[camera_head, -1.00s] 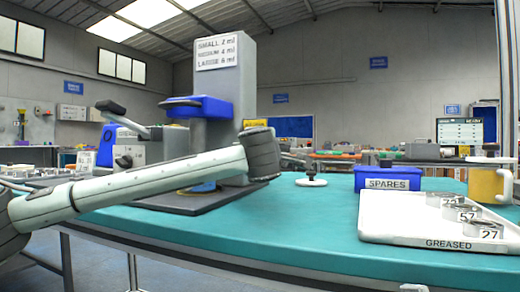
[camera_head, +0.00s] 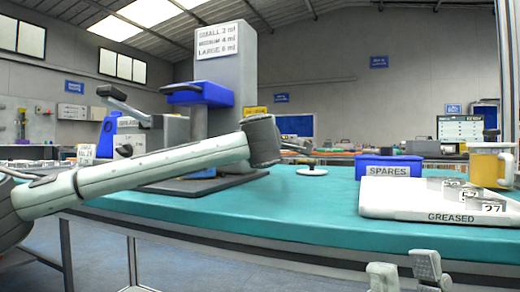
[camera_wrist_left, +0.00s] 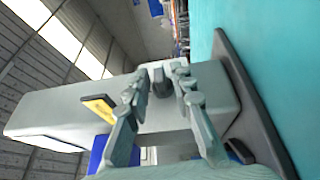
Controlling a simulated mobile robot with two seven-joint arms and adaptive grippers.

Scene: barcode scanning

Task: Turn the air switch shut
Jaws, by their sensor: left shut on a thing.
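The dark knob (camera_wrist_left: 160,86), which looks like the air switch, is on the side of the grey column (camera_wrist_left: 70,112), near a yellow label (camera_wrist_left: 98,107). In the left wrist view the fingers of my left gripper (camera_wrist_left: 160,76) close in from both sides on this knob. In the head view the column (camera_head: 232,85) stands at the left, with the yellow label (camera_head: 255,111) on its right; the arm's end hides the knob and most of the left gripper. My right gripper (camera_head: 405,273) is at the bottom edge, fingers apart and empty.
A blue SPARES box (camera_head: 388,171) and a white GREASED tray (camera_head: 400,205) with several numbered metal rings stand on the right of the teal table (camera_head: 250,222). A white-based knobbed piece (camera_head: 312,171) stands mid-table.

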